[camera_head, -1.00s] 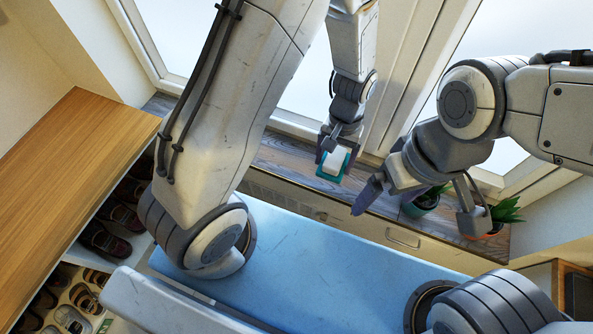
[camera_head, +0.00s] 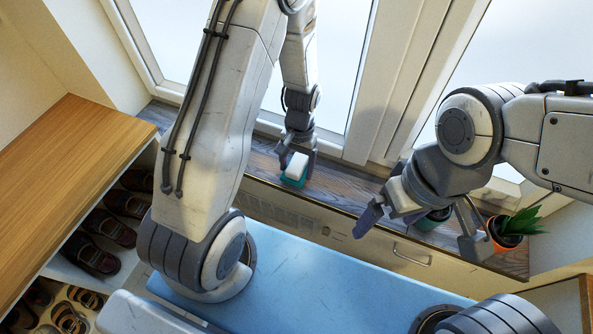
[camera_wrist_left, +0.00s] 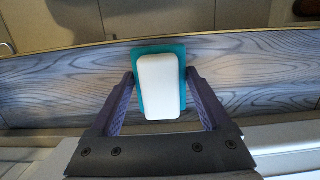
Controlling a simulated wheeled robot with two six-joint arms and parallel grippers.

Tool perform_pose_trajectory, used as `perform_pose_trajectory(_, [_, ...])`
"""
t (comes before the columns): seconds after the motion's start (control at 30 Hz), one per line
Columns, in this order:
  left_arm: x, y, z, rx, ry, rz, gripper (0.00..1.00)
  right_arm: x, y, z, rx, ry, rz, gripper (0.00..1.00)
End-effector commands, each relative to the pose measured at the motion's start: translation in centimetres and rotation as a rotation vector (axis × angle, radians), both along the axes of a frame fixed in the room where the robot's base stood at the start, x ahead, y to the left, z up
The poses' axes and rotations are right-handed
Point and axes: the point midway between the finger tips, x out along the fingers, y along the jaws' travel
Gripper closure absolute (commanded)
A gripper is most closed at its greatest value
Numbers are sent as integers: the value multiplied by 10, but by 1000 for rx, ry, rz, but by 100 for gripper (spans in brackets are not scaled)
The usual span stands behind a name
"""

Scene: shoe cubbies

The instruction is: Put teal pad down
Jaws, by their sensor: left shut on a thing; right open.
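The teal pad (camera_head: 292,182) shows in the head view with a white block-like part (camera_head: 297,166) on its upper side. My left gripper (camera_head: 296,160) is shut on it, over the dark wood sill below the window. In the left wrist view the teal pad (camera_wrist_left: 148,49) shows around the white part (camera_wrist_left: 160,86), between the two fingers (camera_wrist_left: 160,100), with wood grain beneath. I cannot tell whether the pad touches the sill.
A blue cushioned surface (camera_head: 320,280) lies in front. Shoes (camera_head: 93,254) fill cubbies below a wooden top (camera_head: 80,160) at left.

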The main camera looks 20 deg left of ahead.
Motion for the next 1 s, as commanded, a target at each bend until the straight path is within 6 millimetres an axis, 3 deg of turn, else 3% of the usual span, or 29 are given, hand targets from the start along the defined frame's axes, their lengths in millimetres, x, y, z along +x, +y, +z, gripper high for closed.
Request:
perform_pose_trajectory(0.07, [0, 0, -11, 0, 0, 0, 82, 0, 0, -7, 0, 0, 0, 0])
perform_pose_trajectory(0.43, [0, 0, -13, 0, -1, 1, 82, 0, 0, -7, 0, 0, 0, 0])
perform_pose_trajectory(0.47, [0, 0, -12, 0, -1, 1, 7, 0, 0, -6, 0, 0, 0, 0])
perform_pose_trajectory(0.5, [0, 0, -12, 0, -1, 1, 0, 0, 0, -6, 0, 0, 0, 0])
perform_pose_trajectory(0.77, [1, 0, -10, 0, -2, 1, 0, 0, 0, -5, 0, 0, 0, 0])
perform_pose_trajectory(1.0, [6, 0, 29, 0, -5, 1, 0, 0, 0, 16, 0, 0, 0, 0])
